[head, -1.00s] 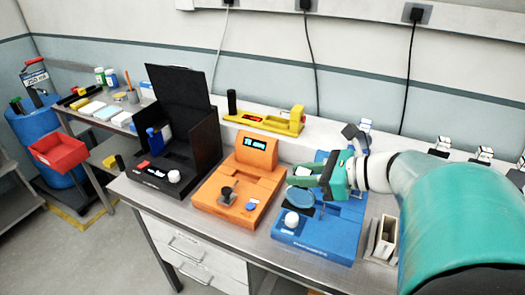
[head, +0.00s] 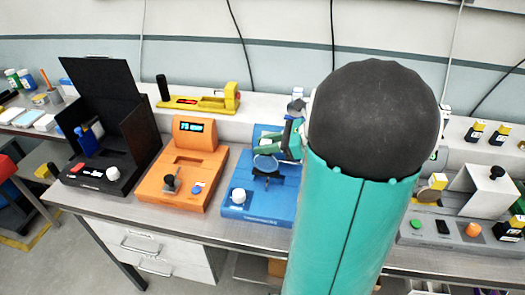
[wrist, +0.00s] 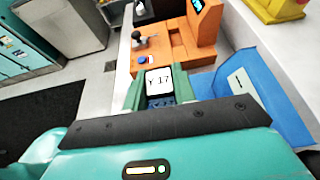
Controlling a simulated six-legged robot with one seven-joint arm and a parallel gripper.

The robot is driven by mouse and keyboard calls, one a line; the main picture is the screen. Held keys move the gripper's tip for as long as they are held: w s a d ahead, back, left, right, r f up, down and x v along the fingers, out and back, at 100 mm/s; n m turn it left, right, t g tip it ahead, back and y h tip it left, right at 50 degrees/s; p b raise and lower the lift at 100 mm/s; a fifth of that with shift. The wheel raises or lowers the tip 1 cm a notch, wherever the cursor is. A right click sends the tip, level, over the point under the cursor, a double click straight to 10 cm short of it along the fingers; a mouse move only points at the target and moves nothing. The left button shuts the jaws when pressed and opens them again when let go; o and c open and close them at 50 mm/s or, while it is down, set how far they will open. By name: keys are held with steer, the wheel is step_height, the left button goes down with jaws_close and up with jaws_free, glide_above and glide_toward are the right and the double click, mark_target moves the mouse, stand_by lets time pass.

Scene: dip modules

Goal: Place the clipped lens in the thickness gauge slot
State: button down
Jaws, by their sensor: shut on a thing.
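My gripper (head: 288,146), with green fingers, is shut on the lens clip. In the wrist view the clip's white tag (wrist: 159,80), which seems to read "Y 17", sits between the fingers (wrist: 157,95); the lens itself is hidden there. A yellow instrument with a red display (head: 205,100) lies at the bench's back.
An orange instrument (head: 180,180) with a lit display stands left of the blue one. A black instrument with a raised lid (head: 100,172) is further left. A grey instrument (head: 470,235) stands at right. My arm hides the bench between the blue and grey ones.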

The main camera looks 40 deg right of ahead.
mark_target(267, 165)
step_height(267, 165, down, 6)
steer(key=d, duration=0.2)
steer(key=shift+w, duration=0.4)
steer(key=shift+d+f, duration=0.1)
steer(key=shift+f, duration=0.05)
steer(key=c, duration=1.1)
jaws_free()
steer(key=shift+c, duration=0.2)
